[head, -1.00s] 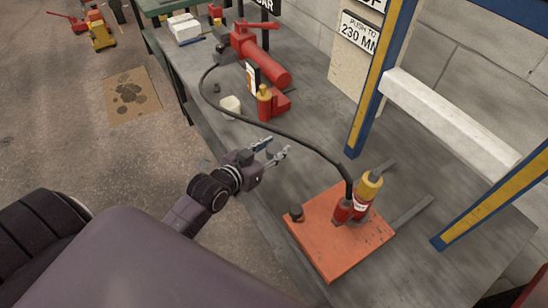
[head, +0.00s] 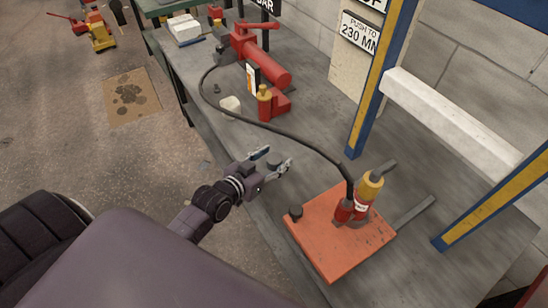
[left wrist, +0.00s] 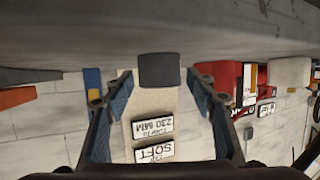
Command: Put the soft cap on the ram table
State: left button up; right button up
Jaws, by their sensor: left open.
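A small dark grey cap (head: 273,166), which looks like the soft cap, stands on the grey bench between the fingertips of my left gripper (head: 277,159). In the left wrist view the dark cap (left wrist: 159,69) shows ahead, between the two spread fingers, with a gap on both sides. The left gripper is open and empty. An orange plate (head: 335,255), which may be the ram table, lies on the bench to the right. A red and yellow ram (head: 366,190) stands on it, and a small dark knob (head: 295,212) sits at its left corner. My right gripper is out of view.
A black hose (head: 300,142) runs from the red pump (head: 262,62) to the ram, beyond the gripper. A pale block (head: 230,104) and a yellow-topped red bottle (head: 265,100) stand farther back. Blue and yellow frame posts (head: 375,90) rise on the right.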

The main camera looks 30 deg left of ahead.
pick_arm(q)
jog(key=shift+r, duration=0.1)
jog(key=v, duration=1.2)
